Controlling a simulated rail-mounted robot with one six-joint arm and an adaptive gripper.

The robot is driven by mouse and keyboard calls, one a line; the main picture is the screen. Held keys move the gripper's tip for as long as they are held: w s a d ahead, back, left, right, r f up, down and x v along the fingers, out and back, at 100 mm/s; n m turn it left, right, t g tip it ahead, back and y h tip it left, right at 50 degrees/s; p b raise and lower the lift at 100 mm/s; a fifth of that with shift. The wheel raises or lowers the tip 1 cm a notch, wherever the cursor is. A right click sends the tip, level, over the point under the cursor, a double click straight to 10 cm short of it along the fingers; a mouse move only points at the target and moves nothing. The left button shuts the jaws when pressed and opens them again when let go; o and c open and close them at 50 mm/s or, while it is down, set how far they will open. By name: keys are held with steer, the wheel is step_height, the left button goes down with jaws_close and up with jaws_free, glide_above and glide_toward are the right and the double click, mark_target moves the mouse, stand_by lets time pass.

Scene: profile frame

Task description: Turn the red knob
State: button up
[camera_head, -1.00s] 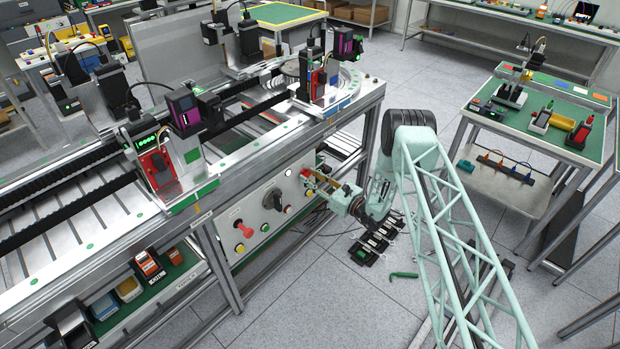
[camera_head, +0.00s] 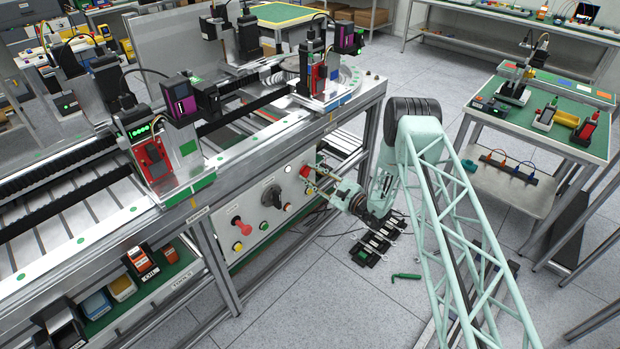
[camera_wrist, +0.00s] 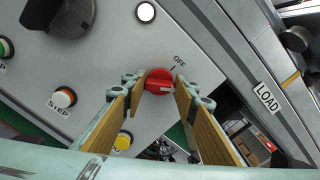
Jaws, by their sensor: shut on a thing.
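The red knob (camera_wrist: 157,78) is a round knob with a pale mark on its lower right edge, on the grey control panel (camera_wrist: 133,47). The word OFF is printed to its upper right. My gripper (camera_wrist: 159,84) has its two wood-coloured fingers on either side of the knob and is shut on it. In the head view the gripper (camera_head: 314,178) reaches the right end of the panel from the right. The knob (camera_head: 305,171) is partly covered by the fingers there.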

steer(key=n+b, duration=0.3)
steer(key=n, duration=0.2)
steer(key=n+b, duration=0.3)
steer(key=n, duration=0.2)
steer(key=shift+a+f+n, duration=0.1)
steer(key=shift+f+n, duration=0.1)
steer(key=shift+n, duration=0.2)
steer(key=shift+b, duration=0.3)
steer(key=o, duration=0.8)
steer(key=shift+o, duration=0.2)
steer(key=shift+s, duration=0.1)
steer(key=v, duration=1.2)
